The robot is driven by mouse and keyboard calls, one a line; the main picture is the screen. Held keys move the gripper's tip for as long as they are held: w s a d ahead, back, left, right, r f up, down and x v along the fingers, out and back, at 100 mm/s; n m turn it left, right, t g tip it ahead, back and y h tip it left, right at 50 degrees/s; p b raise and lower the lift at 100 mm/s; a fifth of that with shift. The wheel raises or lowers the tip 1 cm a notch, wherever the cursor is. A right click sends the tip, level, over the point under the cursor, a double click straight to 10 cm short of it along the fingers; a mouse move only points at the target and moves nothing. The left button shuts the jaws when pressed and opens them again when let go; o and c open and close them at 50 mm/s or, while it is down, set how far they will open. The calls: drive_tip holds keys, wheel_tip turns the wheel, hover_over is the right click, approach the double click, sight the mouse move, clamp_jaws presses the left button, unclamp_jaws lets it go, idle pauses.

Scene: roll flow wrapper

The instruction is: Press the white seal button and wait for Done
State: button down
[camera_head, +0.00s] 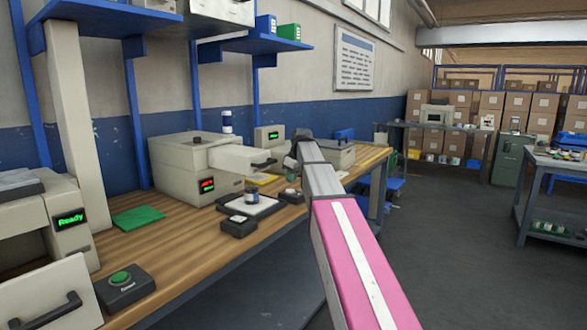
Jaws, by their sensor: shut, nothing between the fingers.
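A small dark box (239,228) with a white button (238,218) on top stands near the front edge of the wooden bench. A second small dark box (291,197) with a pale top sits farther back; its label is too small to read. My gripper (291,172) is at the end of my pink and grey arm, over the bench near this second box. It is small and partly hidden by my arm, shut and empty. A beige machine (175,165) behind has a small display (207,185) with red and green text, too small to read.
A left machine's display (70,219) reads "Ready". A dark box with a green button (120,278) is at front left. A white tray (262,208) holds a jar (251,195). Blue shelves (90,25) hang above. The floor (450,240) at right is clear.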

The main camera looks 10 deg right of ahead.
sight(290, 190)
drive_tip(key=shift+f, duration=1.45)
drive_tip(key=shift+f, duration=0.5)
drive_tip(key=shift+s+f, duration=0.1)
drive_tip(key=shift+f, duration=0.3)
drive_tip(key=shift+r, duration=0.3)
drive_tip(key=w+v, duration=0.1)
drive_tip(key=v, duration=1.2)
drive_tip(key=shift+a+r, duration=0.3)
drive_tip(key=shift+r, duration=0.3)
